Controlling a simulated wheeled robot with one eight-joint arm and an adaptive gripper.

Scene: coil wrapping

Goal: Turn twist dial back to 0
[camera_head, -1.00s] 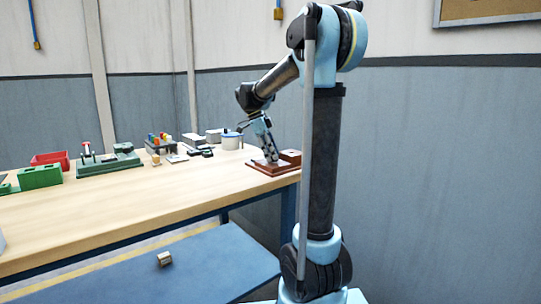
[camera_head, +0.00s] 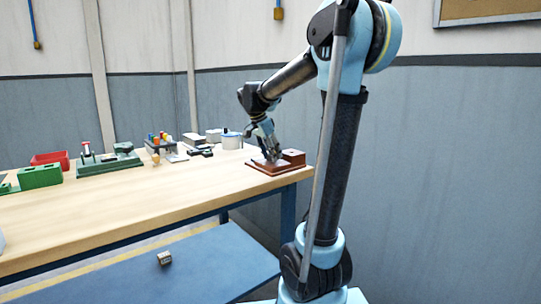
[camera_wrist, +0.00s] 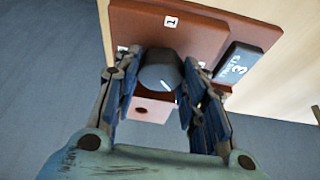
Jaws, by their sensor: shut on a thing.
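The twist dial is a round dark grey knob (camera_wrist: 160,73) on a red-brown board (camera_wrist: 205,35), seen in the wrist view. My gripper (camera_wrist: 172,62) has one finger on each side of the knob and is shut on it. The board also shows in the head view (camera_head: 258,165), at the table's right end, with my gripper (camera_head: 272,155) over it. White labels sit around the knob; the top one reads 1. A dark block (camera_wrist: 238,62) on the board shows a 3.
The wooden table (camera_head: 130,205) is clear in front. Along its back stand a red bin (camera_head: 50,158), a green fixture (camera_head: 108,163), a rack of coloured tools (camera_head: 160,147) and a white pot (camera_head: 232,141). A small block (camera_head: 164,258) lies on the blue lower shelf.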

